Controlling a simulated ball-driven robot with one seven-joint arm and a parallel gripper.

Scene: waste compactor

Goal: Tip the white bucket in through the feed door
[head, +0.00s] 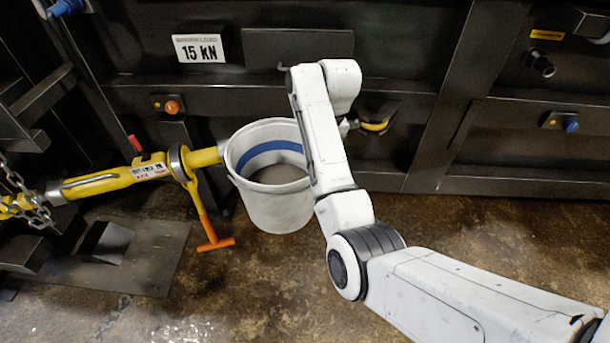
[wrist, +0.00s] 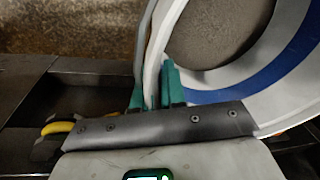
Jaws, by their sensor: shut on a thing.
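The white bucket (head: 272,205) hangs or stands upright in front of the dark machine, left of my arm, in the head view. A blue band runs around its inside wall, and grey matter shows in it. In the wrist view the bucket (wrist: 292,70) fills the upper right. My gripper (wrist: 155,85) has green fingertips shut on the bucket's rim. In the head view my arm hides the gripper. I cannot tell from the head view whether the bucket's base touches the floor. I cannot make out which part of the dark machine front is the feed door.
A yellow strut (head: 105,182) with an orange handle (head: 208,232) stands close left of the bucket. A "15 KN" sign (head: 199,48) and an orange button (head: 172,107) are on the machine. A blue button (head: 571,126) is at right. Brown floor (head: 290,290) in front is clear.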

